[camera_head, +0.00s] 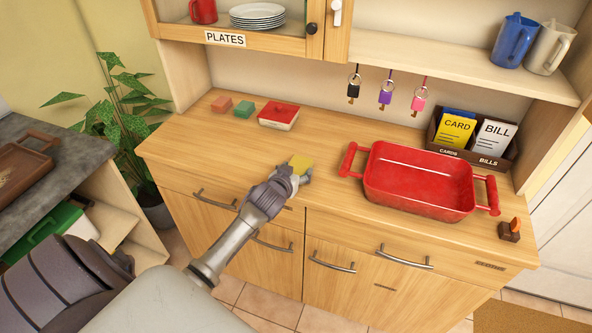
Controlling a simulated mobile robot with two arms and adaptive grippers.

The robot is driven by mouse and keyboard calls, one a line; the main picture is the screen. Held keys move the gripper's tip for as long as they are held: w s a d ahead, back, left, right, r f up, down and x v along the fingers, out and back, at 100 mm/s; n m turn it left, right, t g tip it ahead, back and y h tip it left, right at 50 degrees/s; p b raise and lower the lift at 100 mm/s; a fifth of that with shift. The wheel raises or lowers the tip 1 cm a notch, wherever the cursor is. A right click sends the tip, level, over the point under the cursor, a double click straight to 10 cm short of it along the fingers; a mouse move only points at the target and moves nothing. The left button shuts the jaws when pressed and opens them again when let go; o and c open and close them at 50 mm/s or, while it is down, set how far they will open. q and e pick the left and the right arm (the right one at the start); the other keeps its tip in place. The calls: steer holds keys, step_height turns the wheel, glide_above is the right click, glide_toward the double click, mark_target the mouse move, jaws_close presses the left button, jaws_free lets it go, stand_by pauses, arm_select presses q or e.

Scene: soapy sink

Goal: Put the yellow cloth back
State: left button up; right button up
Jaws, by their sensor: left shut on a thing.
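The yellow cloth (301,161) is a small folded yellow piece at the fingertips of my left gripper (300,172), over the front part of the wooden worktop (330,140). My left gripper is shut on it, and its fingers hide the near side of the cloth. I cannot tell whether the cloth touches the worktop. My right gripper is out of view.
A red roasting pan (452,214) stands to the right, near a card-and-bill holder (455,155). Keys (386,97) hang above.

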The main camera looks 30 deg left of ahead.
arm_select(q)
steer(key=shift+f, duration=0.2)
steer(key=o, duration=1)
steer(key=shift+r, duration=0.2)
steer(key=shift+s+d, duration=0.1)
steer(key=shift+s, duration=0.3)
steer(key=v, duration=1.1)
steer(key=shift+s+b, duration=0.1)
steer(key=shift+b, duration=0.3)
